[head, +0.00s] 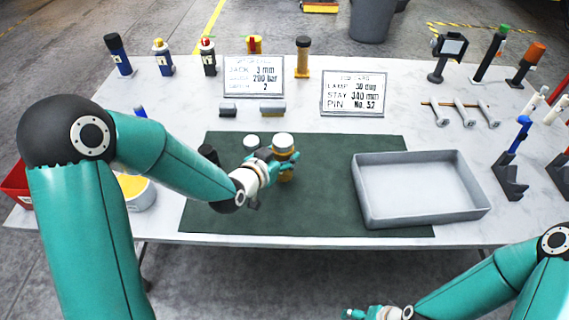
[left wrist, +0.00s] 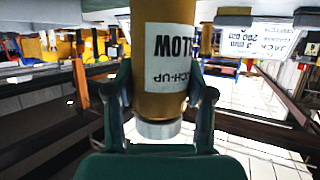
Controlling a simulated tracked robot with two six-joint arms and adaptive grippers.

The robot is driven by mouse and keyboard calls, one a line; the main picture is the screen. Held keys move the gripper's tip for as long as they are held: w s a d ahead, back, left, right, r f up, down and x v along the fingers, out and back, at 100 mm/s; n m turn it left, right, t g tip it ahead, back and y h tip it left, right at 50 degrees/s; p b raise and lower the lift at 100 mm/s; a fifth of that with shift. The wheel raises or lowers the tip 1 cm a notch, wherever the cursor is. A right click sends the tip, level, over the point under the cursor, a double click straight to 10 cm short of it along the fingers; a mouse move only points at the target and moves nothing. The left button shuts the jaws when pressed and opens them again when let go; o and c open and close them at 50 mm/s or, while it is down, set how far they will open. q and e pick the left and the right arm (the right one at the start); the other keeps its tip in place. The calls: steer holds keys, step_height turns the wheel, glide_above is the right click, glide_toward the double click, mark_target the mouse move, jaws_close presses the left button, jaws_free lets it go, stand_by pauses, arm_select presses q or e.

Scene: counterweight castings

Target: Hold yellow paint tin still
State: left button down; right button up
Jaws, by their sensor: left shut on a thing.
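The yellow paint tin (head: 284,153) stands upright over the green mat (head: 330,205), with a white cap on top. I cannot tell whether its base touches the mat. My left gripper (head: 275,163) is shut on it from the left. In the left wrist view the tin (left wrist: 165,60) appears upside down between both fingers (left wrist: 160,105), with a white label reading partly "CH-UP" and "LLOW". My right gripper (head: 362,313) is at the bottom edge, far from the tin, its fingers too cut off to read.
A white-capped item (head: 251,141) and a black-topped one (head: 208,152) stand near my left gripper, partly hidden. A grey tray (head: 420,212) lies at right, empty. Two signs (head: 254,77) (head: 355,93) and several bottles stand behind. The mat between tin and tray is clear.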

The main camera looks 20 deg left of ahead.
arm_select(q)
steer(key=shift+f, duration=1.85)
steer(key=shift+f, duration=0.1)
steer(key=shift+c, duration=2.1)
jaws_free()
